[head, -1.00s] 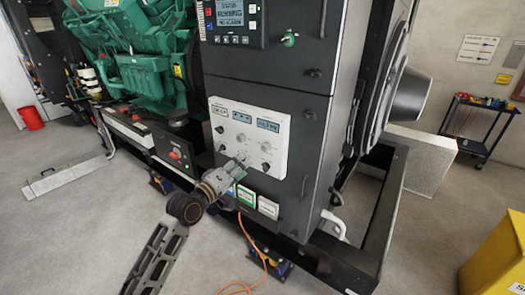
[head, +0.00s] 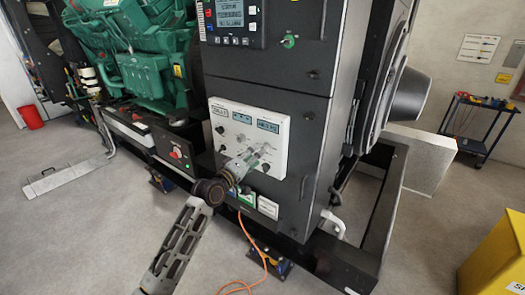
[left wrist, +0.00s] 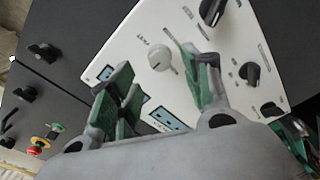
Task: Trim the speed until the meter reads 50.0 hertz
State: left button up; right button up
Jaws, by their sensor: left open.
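A white control panel (head: 282,160) on the front of the dark cabinet holds a row of small displays and several knobs. The right display (head: 268,126) is lit, but I cannot read its digits surely. My left gripper (head: 259,155) is open in front of the panel's lower middle and hides part of it. In the left wrist view, a pale round knob (left wrist: 159,61) shows between the spread fingers of the left gripper (left wrist: 157,58). I cannot tell whether the fingers touch it. Black knobs (left wrist: 250,72) sit to the right of the fingers. My right gripper is out of view.
A controller screen (head: 230,14) and a green knob (head: 289,41) are higher on the cabinet. An orange cable (head: 266,262) lies on the floor. A yellow box (head: 497,250) stands at right.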

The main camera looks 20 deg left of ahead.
aim_at(265, 148)
pick_arm(q)
jog(key=shift+x, duration=2.65)
jog(key=c, duration=1.1)
